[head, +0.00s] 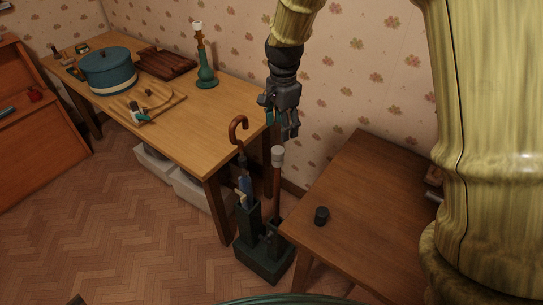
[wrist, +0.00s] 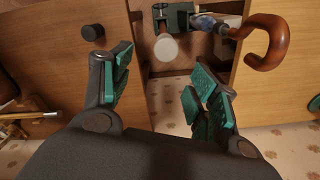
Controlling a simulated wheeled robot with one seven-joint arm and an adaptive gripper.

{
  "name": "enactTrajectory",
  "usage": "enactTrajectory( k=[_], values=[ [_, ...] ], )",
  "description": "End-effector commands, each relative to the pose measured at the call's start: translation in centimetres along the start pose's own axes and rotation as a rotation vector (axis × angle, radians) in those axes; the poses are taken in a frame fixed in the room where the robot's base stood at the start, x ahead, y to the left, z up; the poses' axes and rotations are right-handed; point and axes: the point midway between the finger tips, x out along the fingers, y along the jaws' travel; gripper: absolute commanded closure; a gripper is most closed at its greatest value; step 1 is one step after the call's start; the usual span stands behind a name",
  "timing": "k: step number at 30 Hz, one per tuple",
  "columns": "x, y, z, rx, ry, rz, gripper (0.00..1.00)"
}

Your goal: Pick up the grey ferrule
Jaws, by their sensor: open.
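A light grey cap, seemingly the grey ferrule (head: 278,156), tops an upright brown stick (head: 277,190) in the dark green stand (head: 262,265). In the wrist view the grey ferrule (wrist: 166,47) is a pale round disc, ahead of and between my fingers. My gripper (head: 283,128) hangs just above it, fingers pointing down. The wrist view shows my gripper (wrist: 160,82) open and empty, its green pads apart. A small dark cylinder (head: 321,215) stands alone on the right table, also in the wrist view (wrist: 93,32); it looks nearly black.
An umbrella with a curved brown handle (head: 238,128) stands close beside the stick; its handle is at right in the wrist view (wrist: 266,42). The right table (head: 375,205) and the left table (head: 200,115) flank the stand. A blue-green pot (head: 108,72) sits on the left table.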

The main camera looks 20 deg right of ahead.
Motion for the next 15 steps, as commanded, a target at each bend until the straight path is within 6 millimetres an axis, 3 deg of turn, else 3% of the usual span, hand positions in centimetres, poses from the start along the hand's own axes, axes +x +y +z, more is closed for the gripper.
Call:
enactTrajectory(
  k=[1, 8, 15],
  values=[
    [1.0, -0.1, 0.1, -0.001, 0.0, 0.0, 0.4],
    [1.9, -0.5, 0.8, -0.012, 0.0, 0.001, 0.4],
    [4.6, -0.7, 1.3, -0.019, -0.002, 0.002, 0.4]
  ],
)
